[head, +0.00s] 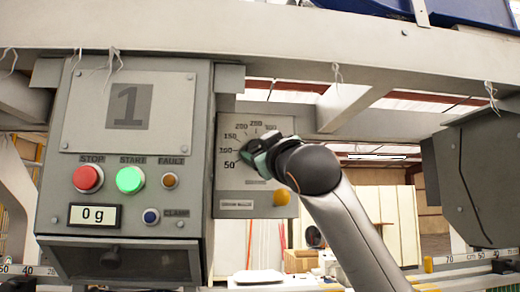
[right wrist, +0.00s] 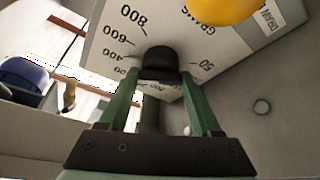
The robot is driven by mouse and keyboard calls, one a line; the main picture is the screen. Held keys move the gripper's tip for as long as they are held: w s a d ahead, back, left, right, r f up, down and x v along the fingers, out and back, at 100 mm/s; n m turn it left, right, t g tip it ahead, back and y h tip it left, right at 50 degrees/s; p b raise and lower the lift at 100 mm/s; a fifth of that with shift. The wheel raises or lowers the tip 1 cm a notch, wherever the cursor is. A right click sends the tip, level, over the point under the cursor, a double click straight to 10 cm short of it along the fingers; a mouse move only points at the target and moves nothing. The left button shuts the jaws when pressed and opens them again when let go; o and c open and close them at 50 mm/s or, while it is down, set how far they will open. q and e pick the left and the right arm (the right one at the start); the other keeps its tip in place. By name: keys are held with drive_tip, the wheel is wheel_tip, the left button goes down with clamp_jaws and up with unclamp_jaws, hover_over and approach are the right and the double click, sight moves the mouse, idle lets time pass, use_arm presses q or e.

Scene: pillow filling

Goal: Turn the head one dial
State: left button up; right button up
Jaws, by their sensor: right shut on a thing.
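The head one dial plate (head: 230,182), marked with numbers including 50, 100, 150, 200 and 250, is fixed beside the grey control box (head: 196,120) labelled 1. My right gripper (head: 256,157) is at the dial and covers its centre and right part in the head view. In the right wrist view, the black dial knob (right wrist: 160,62) sits between the green fingers of my right gripper (right wrist: 162,76), which is shut on it. The knob's pointer is not clear. My left gripper is not in view.
The box carries a red stop button (head: 88,178), a lit green start button (head: 130,179) and a display (head: 95,215) reading 0 g. Another grey box (head: 480,180) hangs at the right.

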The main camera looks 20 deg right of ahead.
drive_tip(key=shift+d+n+g+y, duration=0.1)
drive_tip(key=shift+n+g+y, duration=0.45)
drive_tip(key=shift+n, duration=1.2)
drive_tip(key=shift+n+g+y, duration=0.25)
drive_tip(key=shift+n+y, duration=0.5)
drive_tip(key=shift+n, duration=1)
drive_tip(key=o, duration=1.4)
drive_tip(key=shift+s, duration=0.15)
